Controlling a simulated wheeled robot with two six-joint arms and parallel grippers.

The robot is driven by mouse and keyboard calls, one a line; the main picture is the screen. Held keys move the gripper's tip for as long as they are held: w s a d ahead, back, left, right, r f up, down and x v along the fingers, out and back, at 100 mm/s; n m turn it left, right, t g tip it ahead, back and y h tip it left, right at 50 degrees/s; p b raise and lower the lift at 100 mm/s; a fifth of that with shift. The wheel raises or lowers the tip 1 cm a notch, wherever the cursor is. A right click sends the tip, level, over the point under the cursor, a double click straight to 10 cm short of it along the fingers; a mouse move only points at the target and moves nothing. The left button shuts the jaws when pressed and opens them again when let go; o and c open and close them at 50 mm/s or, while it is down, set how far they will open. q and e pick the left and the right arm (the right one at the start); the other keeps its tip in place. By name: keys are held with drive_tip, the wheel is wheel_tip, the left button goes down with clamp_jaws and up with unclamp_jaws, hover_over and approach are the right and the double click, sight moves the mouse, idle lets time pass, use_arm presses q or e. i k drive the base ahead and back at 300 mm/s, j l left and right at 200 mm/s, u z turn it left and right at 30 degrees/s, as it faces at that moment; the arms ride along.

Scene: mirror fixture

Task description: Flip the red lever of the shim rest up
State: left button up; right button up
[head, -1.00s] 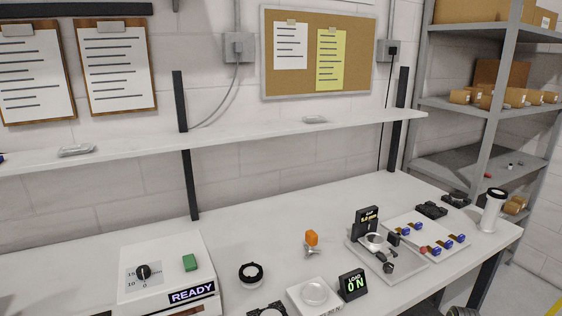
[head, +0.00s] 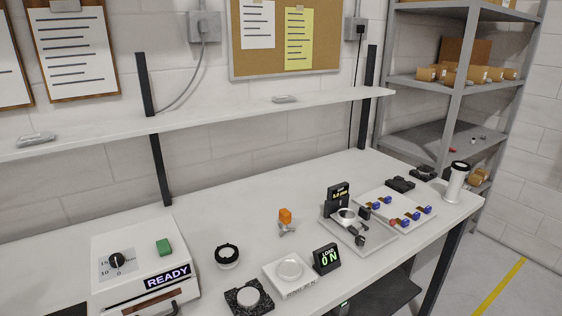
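A white plate (head: 370,194) on the right part of the bench carries several small blue-handled pieces with brassy parts. One small red piece (head: 394,222) is at its front edge; it looks like a red lever or handle, but it is too small to tell its position. Left of it, a grey tray (head: 349,235) holds a round metal fixture and a dark display (head: 338,195) that appears to read in mm. Neither of my grippers is in view, and nothing touches the plate.
A READY box (head: 130,258) with knob and green button stands at left. A black ring (head: 227,255), orange-topped piece (head: 285,216), round-topped white block (head: 290,272) and LOAD ON display (head: 326,258) stand mid-bench. A white cylinder (head: 456,184) is at right. A wall shelf (head: 230,113) runs above.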

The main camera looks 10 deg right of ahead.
sight(392, 222)
drive_tip(key=l+u, duration=0.15)
drive_tip(key=u, duration=0.15)
drive_tip(key=l+u, duration=0.15)
drive_tip(key=u, duration=0.15)
drive_tip(key=l+u, duration=0.15)
drive_tip(key=l, duration=0.4)
drive_tip(key=l+u, duration=0.2)
drive_tip(key=l, duration=0.35)
drive_tip(key=k+l+u, duration=0.15)
drive_tip(key=l, duration=0.4)
drive_tip(key=l+u, duration=0.15)
drive_tip(key=l, duration=0.4)
drive_tip(key=k+l, duration=0.1)
drive_tip(key=l, duration=0.3)
drive_tip(key=k+l, duration=0.1)
drive_tip(key=l, duration=0.3)
drive_tip(key=k+l, duration=0.1)
drive_tip(key=l, duration=0.3)
drive_tip(key=k+l, duration=0.15)
drive_tip(key=l, duration=0.25)
